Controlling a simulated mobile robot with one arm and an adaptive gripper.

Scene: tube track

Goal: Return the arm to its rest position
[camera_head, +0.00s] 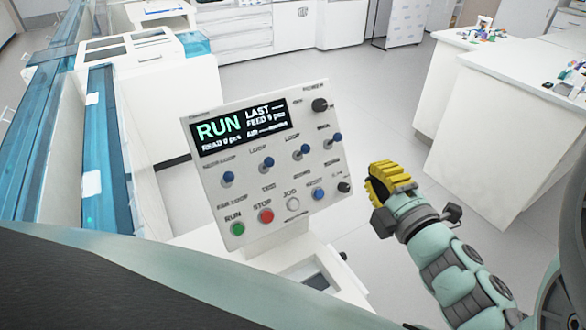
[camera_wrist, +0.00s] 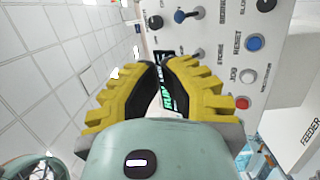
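My gripper (camera_head: 378,180) has yellow ribbed fingers and hangs in the air just right of the white control panel (camera_head: 250,210), apart from it in the head view. In the wrist view its fingertips (camera_wrist: 158,66) meet or nearly meet, with only a narrow gap behind them and nothing held. My green-grey arm (camera_head: 440,255) reaches in from the lower right. The panel's screen (camera_head: 242,127) reads RUN; part of it shows between the fingers in the wrist view (camera_wrist: 166,98).
The panel bears blue-capped switches, a green button (camera_head: 238,229), a red button (camera_head: 266,216) and black knobs. A blue-covered machine (camera_head: 100,150) stands at left. White counters (camera_head: 510,120) with small items stand at right. Open floor (camera_head: 370,100) lies between.

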